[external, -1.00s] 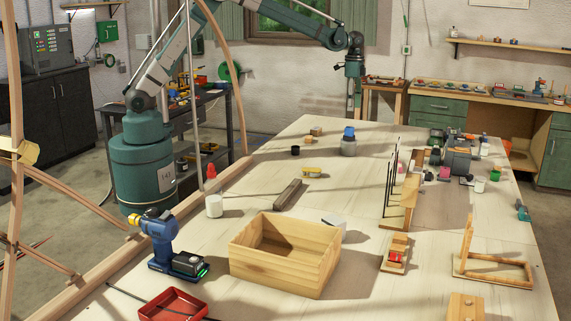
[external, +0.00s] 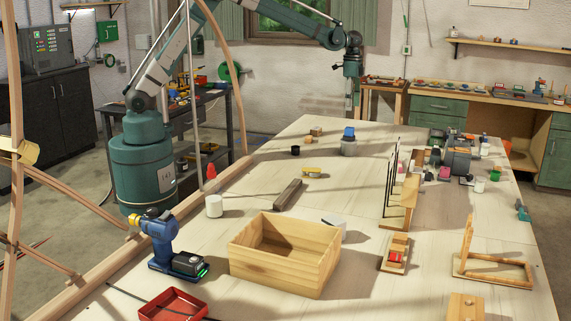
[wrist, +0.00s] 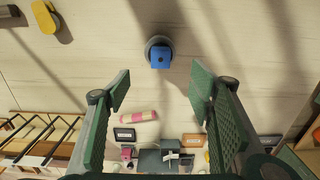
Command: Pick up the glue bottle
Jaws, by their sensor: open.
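My gripper (wrist: 159,78) is open and empty, its two green-padded fingers wide apart above the table. In the external view my gripper (external: 350,98) hangs at the far end of the table. I cannot tell for sure which thing is the glue bottle. A pink and cream cylinder (wrist: 138,117) lies on its side between the fingers in the wrist view and may be it.
An open wooden box (external: 285,262), a blue drill (external: 160,245) and a red tray (external: 172,306) are at the front. A wooden rack with dark rods (external: 399,205) stands right of the middle. Clutter surrounds a grey machine (external: 456,158) at the right. Mid-table has free room.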

